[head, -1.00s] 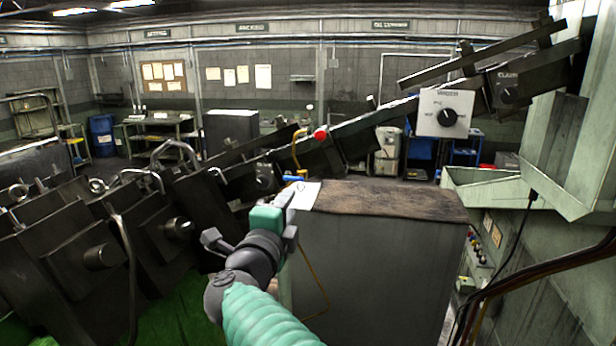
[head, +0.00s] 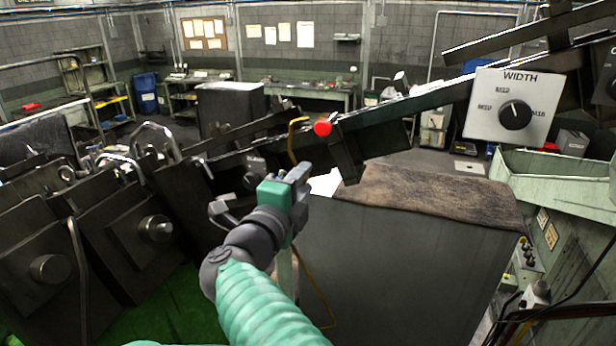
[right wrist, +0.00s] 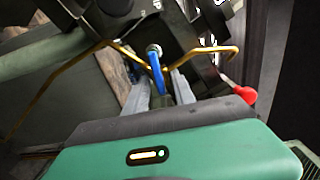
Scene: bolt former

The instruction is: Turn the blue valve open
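My right gripper (head: 298,178) is in the middle of the head view, pointing away toward the machine beside the yellow pipe. The blue valve handle (right wrist: 158,72) shows in the right wrist view, below a round metal nut. It lies between or just past the two grey fingers, which stand apart on either side of it. I cannot tell whether they touch it. In the head view my right gripper hides the blue valve. My left gripper is not in view.
A yellow pipe (head: 293,140) and a red knob (head: 322,128) are close to my right gripper. A grey cabinet with a brown top (head: 430,195) stands to its right. Dark machine blocks (head: 150,225) fill the left. A WIDTH dial panel (head: 514,108) is at upper right.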

